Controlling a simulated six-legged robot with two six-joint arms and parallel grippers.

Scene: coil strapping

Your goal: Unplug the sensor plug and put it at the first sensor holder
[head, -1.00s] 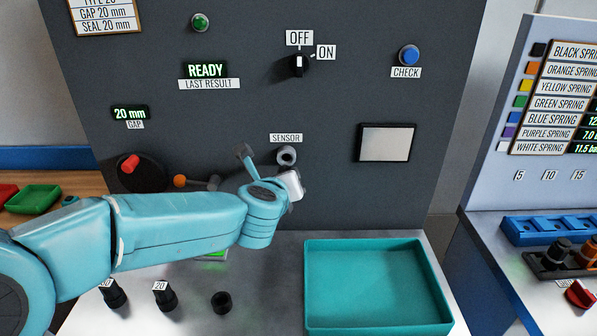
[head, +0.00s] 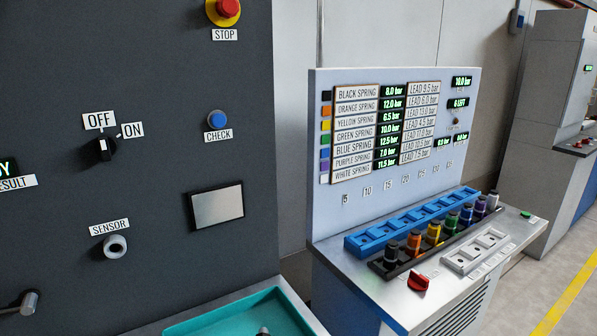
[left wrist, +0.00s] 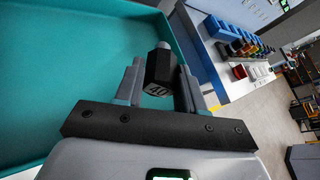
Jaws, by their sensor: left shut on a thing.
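In the left wrist view my left gripper (left wrist: 161,82) is shut on a black, faceted plug (left wrist: 158,72) with a pale grey tip and a light marking on its near face. The plug is over or beside the teal tray. In the head view the round grey sensor socket (head: 115,246), under the SENSOR label, shows a dark opening with nothing in it. A small grey tip (head: 263,330) shows at the bottom edge there; I cannot tell if it is the plug's. The sensor holders and my right gripper are out of view.
The teal tray (head: 285,300) stands below the dark panel (head: 170,80). To the right, a spring bench (head: 395,305) carries a blue rack (head: 375,238), several coloured springs, a white rack (head: 478,252) and a red knob (head: 419,280). Floor lies beyond.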

